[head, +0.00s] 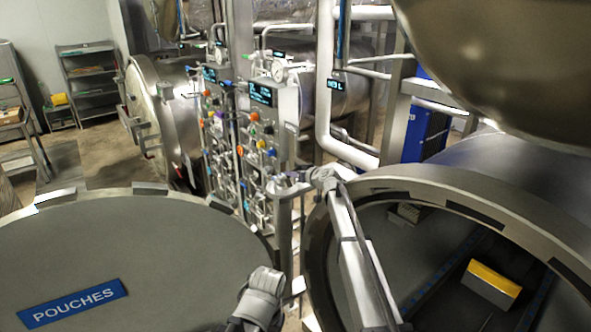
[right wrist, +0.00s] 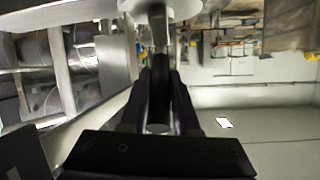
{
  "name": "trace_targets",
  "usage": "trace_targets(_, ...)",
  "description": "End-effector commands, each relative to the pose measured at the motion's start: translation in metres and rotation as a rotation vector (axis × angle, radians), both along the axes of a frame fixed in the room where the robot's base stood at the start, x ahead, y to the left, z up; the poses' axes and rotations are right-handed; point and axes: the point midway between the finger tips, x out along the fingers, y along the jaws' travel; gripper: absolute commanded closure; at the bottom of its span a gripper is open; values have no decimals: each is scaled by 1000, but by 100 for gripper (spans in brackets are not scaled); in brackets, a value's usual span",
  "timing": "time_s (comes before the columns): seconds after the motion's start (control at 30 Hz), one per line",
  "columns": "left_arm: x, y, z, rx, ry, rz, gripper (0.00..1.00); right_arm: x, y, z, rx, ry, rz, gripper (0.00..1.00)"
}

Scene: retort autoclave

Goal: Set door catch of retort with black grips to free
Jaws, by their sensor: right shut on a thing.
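My right gripper (right wrist: 160,105) is shut on a dark upright grip (right wrist: 160,75) in the right wrist view; a pale round metal part (right wrist: 160,8) sits at its upper end. In the head view my right arm reaches up beside the open retort mouth (head: 445,187). Its gripper (head: 284,189) is small there, by metal fittings near the right side of the control panel. The grip is too small there to tell its setting.
A round lid labelled POUCHES (head: 130,255) fills the lower left. The control panel (head: 262,110) has coloured knobs and gauges. A yellow-topped box (head: 492,284) lies inside the open retort. A shiny curved vessel (head: 500,60) overhangs the upper right. Another retort (head: 165,105) stands behind.

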Motion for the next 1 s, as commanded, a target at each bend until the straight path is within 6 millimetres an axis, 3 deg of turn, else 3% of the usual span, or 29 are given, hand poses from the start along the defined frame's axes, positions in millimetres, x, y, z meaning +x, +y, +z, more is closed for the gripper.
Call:
trace_targets(0.37,0,0,3,0,0,3,100,2,0,1,-3,9,-6,100)
trace_targets(0.4,0,0,3,0,0,3,100,2,0,1,-3,9,-6,69)
trace_targets(0.63,0,0,3,0,0,3,100,2,0,1,-5,9,-4,43)
trace_targets(1.0,0,0,7,0,0,4,100,-5,-3,4,-6,9,-3,40)
